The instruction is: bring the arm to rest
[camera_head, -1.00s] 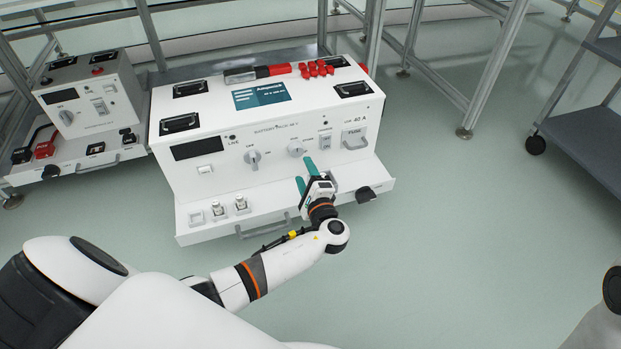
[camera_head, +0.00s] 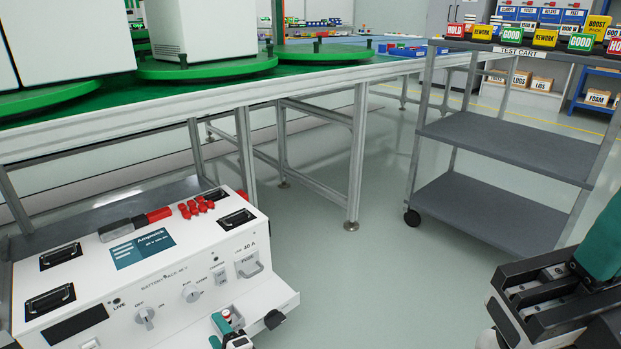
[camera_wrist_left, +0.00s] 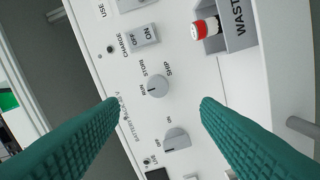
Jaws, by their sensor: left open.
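My left gripper (camera_head: 216,330) is at the bottom edge of the head view, in front of the white battery unit (camera_head: 180,262). In the left wrist view its two teal fingers (camera_wrist_left: 161,103) are spread, with nothing between them. They face the unit's front panel with its knobs (camera_wrist_left: 153,87) and charge switch (camera_wrist_left: 144,36), apparently short of touching. Most of the left arm is out of the picture. My right gripper (camera_head: 560,295) is at the right edge, cut off, with one teal finger visible; its opening cannot be seen.
A red-and-white cylinder (camera_wrist_left: 205,28) lies in the grey WASTE holder (camera_wrist_left: 240,25) by the panel. Red caps (camera_head: 195,207) and a red-handled tool (camera_head: 135,223) lie on the unit. A green-topped bench (camera_head: 330,55) and a grey test cart (camera_head: 505,150) stand behind; floor between is clear.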

